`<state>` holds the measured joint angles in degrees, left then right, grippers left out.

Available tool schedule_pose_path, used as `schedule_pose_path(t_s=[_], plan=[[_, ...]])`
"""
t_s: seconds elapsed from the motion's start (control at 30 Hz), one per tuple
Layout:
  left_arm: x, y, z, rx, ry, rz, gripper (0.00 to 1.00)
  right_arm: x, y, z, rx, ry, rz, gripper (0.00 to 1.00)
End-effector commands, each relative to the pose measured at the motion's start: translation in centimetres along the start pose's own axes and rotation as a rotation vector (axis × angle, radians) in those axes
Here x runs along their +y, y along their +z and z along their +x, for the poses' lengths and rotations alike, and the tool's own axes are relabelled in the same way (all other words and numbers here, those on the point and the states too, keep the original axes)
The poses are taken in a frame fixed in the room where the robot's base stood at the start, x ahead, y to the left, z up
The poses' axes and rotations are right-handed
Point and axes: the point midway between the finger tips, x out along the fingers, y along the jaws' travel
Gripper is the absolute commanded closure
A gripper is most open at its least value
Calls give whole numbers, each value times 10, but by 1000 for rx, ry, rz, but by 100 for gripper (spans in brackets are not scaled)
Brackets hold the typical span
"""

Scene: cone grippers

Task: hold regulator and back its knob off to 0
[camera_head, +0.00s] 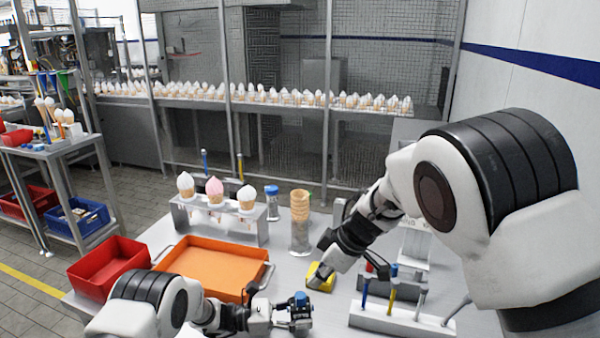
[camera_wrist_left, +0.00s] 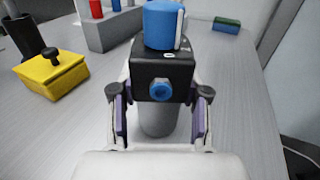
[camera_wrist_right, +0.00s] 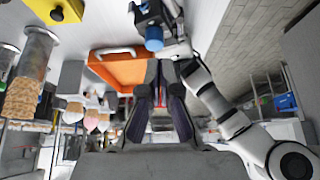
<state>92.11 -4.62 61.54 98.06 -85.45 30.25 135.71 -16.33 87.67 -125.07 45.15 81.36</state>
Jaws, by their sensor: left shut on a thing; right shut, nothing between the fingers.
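The regulator has a black body (camera_wrist_left: 163,72), a blue knob (camera_wrist_left: 164,25) on top, a blue port in front and a grey cylinder below. A white line on the knob sits to the right of the white 0 on the body. My left gripper (camera_wrist_left: 160,125) is shut on the regulator, fingers on both sides, and holds it upright. In the head view the regulator's blue knob (camera_head: 301,298) shows at the lower middle. My right gripper (camera_head: 318,277) is shut and empty beside the yellow box, apart from the knob; its closed fingers show in the right wrist view (camera_wrist_right: 160,102).
The yellow box (camera_head: 322,283) with a black knob stands near my right gripper. A tool rack (camera_head: 400,321) holds several tools to the right. An orange tray (camera_head: 205,262), a red bin (camera_head: 107,270), a cone rack (camera_head: 220,222) and stacked cones (camera_head: 299,225) stand behind or left.

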Motion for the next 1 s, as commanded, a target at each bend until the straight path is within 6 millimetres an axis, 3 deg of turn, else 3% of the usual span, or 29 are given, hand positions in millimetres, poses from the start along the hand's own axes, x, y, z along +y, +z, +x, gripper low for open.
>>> schedule_pose_path(t_s=[0.27,0.47,1.0], plan=[[0,0,0,0,0,0,99,0,-1,-3,-1,-1,0,100],[0,0,0,0,0,0,99,16,-9,-9,-1,1,-2,100],[0,0,0,0,0,0,99,15,22,47,-2,-1,-1,100]])
